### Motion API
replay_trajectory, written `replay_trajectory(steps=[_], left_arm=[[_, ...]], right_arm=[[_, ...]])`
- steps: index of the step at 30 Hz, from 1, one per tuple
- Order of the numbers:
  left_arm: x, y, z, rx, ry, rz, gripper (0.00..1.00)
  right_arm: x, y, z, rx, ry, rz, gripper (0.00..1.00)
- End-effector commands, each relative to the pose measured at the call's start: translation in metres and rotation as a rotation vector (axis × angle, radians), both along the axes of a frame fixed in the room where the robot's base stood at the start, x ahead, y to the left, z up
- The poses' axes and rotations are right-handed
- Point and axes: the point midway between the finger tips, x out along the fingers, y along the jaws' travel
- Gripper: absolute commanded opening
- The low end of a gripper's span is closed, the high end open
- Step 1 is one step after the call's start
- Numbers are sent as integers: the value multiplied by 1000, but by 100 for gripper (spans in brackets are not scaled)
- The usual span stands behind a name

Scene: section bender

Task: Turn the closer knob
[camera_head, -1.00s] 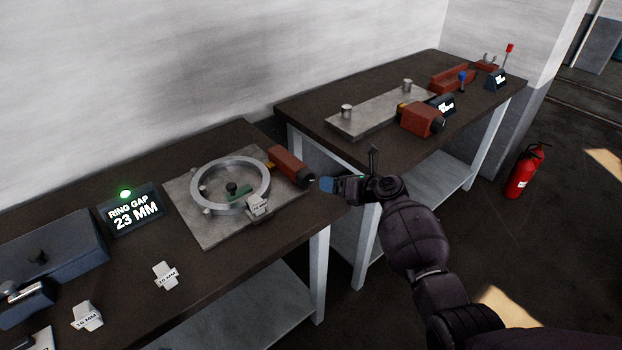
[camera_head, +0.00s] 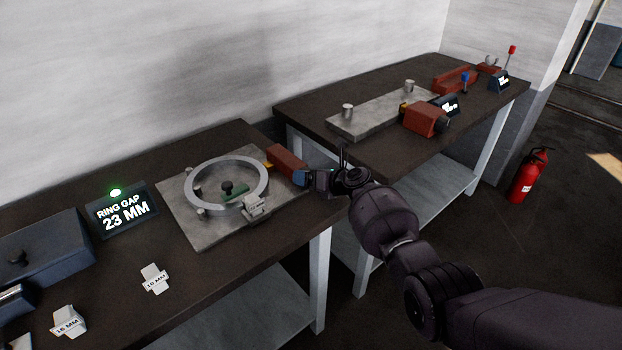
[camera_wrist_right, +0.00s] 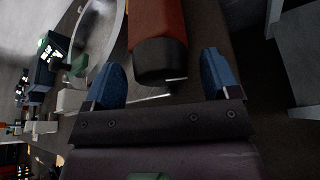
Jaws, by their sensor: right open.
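The closer is a red block (camera_head: 286,158) at the right edge of the ring's base plate, and it also shows in the right wrist view (camera_wrist_right: 157,18). Its black knob (camera_wrist_right: 160,62) faces my right gripper (camera_wrist_right: 161,74). The gripper's blue fingers are open, one on each side of the knob's end, and I see no clear contact. In the head view my right gripper (camera_head: 302,177) is at the closer's near end and mostly hides the knob. My left gripper is not in view.
A display (camera_head: 124,211) reads "RING GAP 23 MM" under a green light. A second bench with another red unit (camera_head: 424,119) stands behind my right arm.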

Motion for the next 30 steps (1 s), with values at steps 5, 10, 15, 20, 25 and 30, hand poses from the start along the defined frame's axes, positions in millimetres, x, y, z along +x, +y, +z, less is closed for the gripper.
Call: replay_trajectory(steps=[5, 10, 15, 20, 25, 30], left_arm=[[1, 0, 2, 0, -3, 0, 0], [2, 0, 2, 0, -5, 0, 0], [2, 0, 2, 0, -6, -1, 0], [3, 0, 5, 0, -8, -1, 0], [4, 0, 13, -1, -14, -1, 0], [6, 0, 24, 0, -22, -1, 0]], right_arm=[[0, 0, 0, 0, 0, 0, 77], [0, 0, 0, 0, 0, 0, 51], [0, 0, 0, 0, 0, 0, 32], [-1, 0, 1, -12, -9, 1, 32], [-1, 1, 2, -63, -45, 0, 32], [-2, 3, 3, -152, -110, 0, 32]])
